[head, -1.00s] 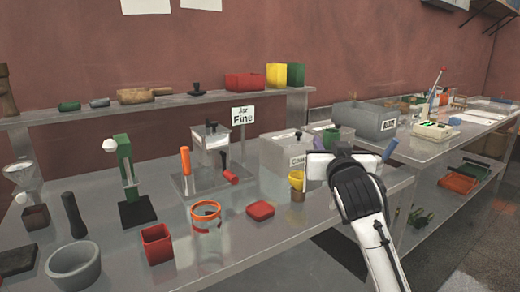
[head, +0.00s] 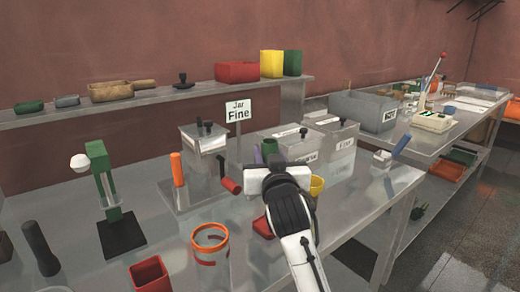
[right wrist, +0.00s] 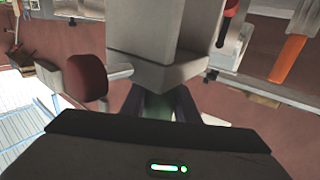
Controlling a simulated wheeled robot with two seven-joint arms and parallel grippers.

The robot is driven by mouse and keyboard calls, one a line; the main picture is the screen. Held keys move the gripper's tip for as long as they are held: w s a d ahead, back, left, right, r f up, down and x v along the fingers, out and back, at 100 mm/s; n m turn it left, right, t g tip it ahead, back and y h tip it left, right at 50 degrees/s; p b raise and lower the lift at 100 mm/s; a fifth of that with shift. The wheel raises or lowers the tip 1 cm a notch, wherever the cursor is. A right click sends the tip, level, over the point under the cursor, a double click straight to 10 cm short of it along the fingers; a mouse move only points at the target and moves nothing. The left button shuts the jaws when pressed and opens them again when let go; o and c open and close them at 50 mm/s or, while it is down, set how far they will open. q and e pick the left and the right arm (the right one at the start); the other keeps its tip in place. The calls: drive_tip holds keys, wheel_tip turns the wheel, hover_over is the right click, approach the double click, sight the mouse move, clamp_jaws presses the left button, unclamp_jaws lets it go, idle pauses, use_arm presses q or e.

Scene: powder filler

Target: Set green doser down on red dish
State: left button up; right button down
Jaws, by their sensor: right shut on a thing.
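My right gripper (head: 270,160) is shut on the green doser (head: 269,147) and holds it above the bench, beyond my white and black wrist. In the right wrist view the doser (right wrist: 157,106) is a dim green patch between the dark fingers, mostly hidden. The red dish (head: 262,228) lies on the bench nearer to me than the gripper, and my wrist covers its right part. The doser is apart from the dish. My left gripper is not in view.
A yellow cup (head: 317,185) stands just right of my wrist. A clear jar with an orange rim (head: 210,238) and a red square cup (head: 150,275) stand left of the dish. Lidded metal bins and a "Jar Fine" sign (head: 238,111) stand behind.

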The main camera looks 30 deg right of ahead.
drive_tip(key=shift+s+r, duration=0.1)
drive_tip(key=shift+s, duration=0.2)
drive_tip(key=shift+r+p, duration=0.1)
drive_tip(key=shift+p, duration=0.2)
drive_tip(key=shift+f+b, duration=0.8)
drive_tip(key=shift+f, duration=0.55)
drive_tip(key=shift+f+b, duration=0.45)
drive_tip(key=shift+f, duration=0.3)
drive_tip(key=shift+f+b, duration=0.55)
drive_tip(key=shift+f, duration=0.8)
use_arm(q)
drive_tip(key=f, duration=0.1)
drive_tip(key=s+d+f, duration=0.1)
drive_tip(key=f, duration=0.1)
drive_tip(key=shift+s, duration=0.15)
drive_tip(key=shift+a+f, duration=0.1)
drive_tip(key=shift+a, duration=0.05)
use_arm(e)
drive_tip(key=shift+f, duration=0.15)
use_arm(q)
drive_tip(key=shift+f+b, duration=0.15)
drive_tip(key=shift+b, duration=0.3)
use_arm(e)
drive_tip(key=shift+f, duration=0.5)
